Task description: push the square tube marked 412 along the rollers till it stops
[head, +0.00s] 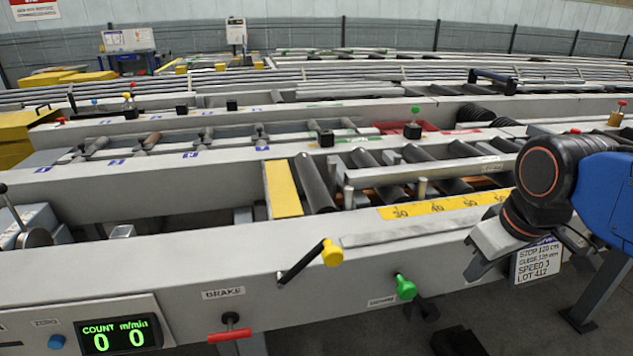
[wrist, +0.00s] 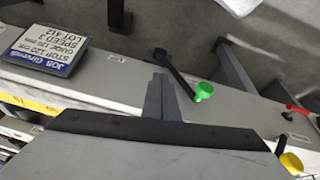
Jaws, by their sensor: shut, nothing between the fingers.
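A long grey bar (head: 425,176) lies across the rollers at centre right in the head view. It has a small label at its right end, too small to read, so I cannot tell whether it is the tube marked 412. The dark rollers (head: 315,183) show behind and left of it. My gripper (head: 473,275) is at the right, beside the front beam and in front of the bar, apart from it. In the wrist view its fingers (wrist: 160,82) are together and empty, over the grey beam.
A job card (head: 538,262) reading LOT 412 hangs on the front beam; it also shows in the wrist view (wrist: 45,45). A yellow scale (head: 440,206), two short posts (head: 348,197), a yellow-knobbed crank (head: 332,253), a green knob (head: 405,288) and a red brake handle (head: 230,334) stand nearby.

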